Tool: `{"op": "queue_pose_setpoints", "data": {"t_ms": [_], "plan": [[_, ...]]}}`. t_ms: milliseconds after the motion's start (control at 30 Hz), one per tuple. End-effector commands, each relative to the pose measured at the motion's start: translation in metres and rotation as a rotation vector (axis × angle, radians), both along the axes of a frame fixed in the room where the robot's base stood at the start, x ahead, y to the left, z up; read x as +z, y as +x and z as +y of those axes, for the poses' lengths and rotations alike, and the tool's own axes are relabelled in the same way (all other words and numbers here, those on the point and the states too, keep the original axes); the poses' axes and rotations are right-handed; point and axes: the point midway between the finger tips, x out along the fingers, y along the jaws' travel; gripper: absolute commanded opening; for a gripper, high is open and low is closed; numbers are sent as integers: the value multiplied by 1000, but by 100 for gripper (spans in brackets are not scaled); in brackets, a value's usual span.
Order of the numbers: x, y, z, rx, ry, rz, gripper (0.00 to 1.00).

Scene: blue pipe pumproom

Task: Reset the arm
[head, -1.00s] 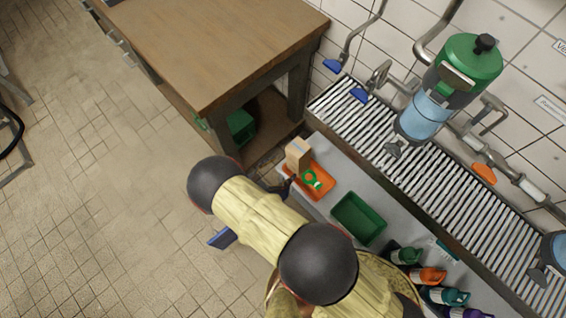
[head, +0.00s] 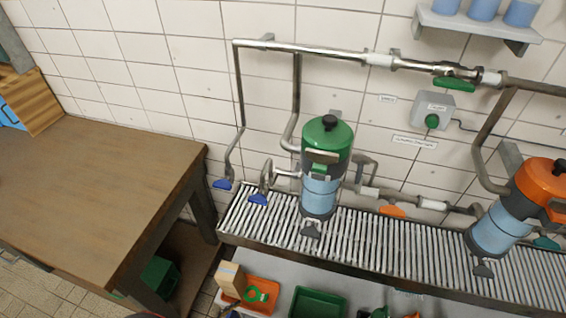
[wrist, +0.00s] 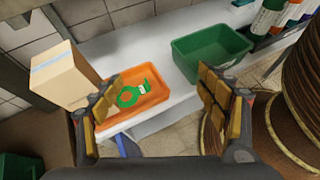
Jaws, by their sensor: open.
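My gripper (wrist: 160,105) is open and empty in the wrist view, its two padded fingers spread apart. Between and beyond the fingers is an orange tray (wrist: 148,107) with a green ring-shaped tag (wrist: 130,97) lying in it. The gripper is apart from both, as far as the view shows. In the head view the orange tray (head: 271,286) and green tag (head: 257,294) show at the bottom edge. The gripper itself is not visible in the head view.
A cardboard box (wrist: 64,74) stands left of the orange tray, and a green bin (wrist: 212,52) stands to its right. A wooden table (head: 90,190) is at the left. A slatted rack (head: 385,245) runs along the wall below pipes and a green-topped canister (head: 325,165).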

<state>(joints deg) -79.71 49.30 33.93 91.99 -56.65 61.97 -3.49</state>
Motion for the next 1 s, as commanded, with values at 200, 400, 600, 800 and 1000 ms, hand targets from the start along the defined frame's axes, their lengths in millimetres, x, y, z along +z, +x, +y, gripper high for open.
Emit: {"op": "queue_pose_setpoints", "data": {"t_ms": [200,400,600,800,1000], "plan": [[66,-2,-24,-299,145,18,74],[132,1,-47,-597,315,22,74],[193,5,-71,-873,496,15,74],[251,10,-98,-1124,685,-9,74],[304,14,-128,-1348,887,-48,74]]}}
